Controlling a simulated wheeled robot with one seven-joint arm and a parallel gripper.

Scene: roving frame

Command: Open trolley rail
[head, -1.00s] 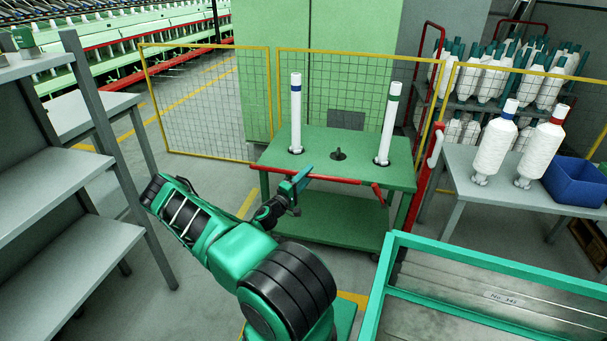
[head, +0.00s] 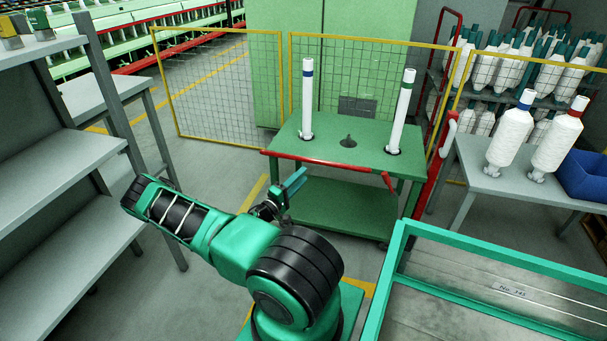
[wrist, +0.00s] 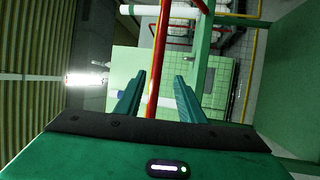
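The green trolley (head: 325,148) stands in front of the yellow mesh fence. Its red rail (head: 335,165) runs across the near edge of the top, with a short bent end at the right. In the wrist view the red rail (wrist: 158,62) runs upright in the picture, between the two teal fingers. My gripper (head: 296,182) is in front of the trolley, just below the rail in the head view. It is open and empty; its fingers (wrist: 160,76) are spread to either side of the rail's line. I cannot tell how far the rail lies beyond the fingertips.
Two white tubes (head: 307,100) stand on the trolley top. A grey table (head: 470,160) with yarn bobbins and a blue bin (head: 585,178) is at right. A teal-framed case (head: 470,250) is at near right. Grey shelves (head: 60,175) stand at left. Floor between shelves and trolley is clear.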

